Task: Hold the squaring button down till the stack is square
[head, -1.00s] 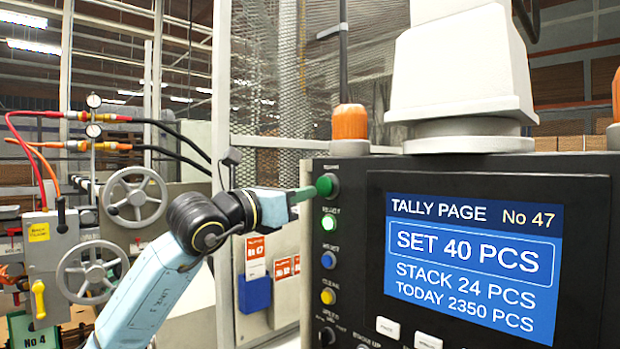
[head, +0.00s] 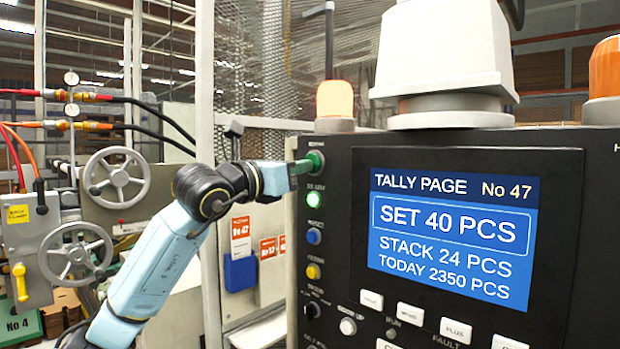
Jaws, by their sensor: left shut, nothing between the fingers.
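The dark green push button (head: 317,160) is at the top of the column on the left edge of the black control panel (head: 345,185). Its label is too small to read, so I cannot tell whether it is the squaring button. How far the button is pressed I cannot tell. The screen (head: 450,235) reads SET 40 PCS, STACK 24 PCS, TODAY 2350 PCS. The stack is not visible. My right gripper is out of view.
Below are a lit green lamp (head: 317,199), a blue button (head: 314,236) and a yellow one (head: 313,271), close under my fingers. An orange beacon (head: 335,99) glows on the panel top. Handwheels (head: 118,178) and hoses are at the left.

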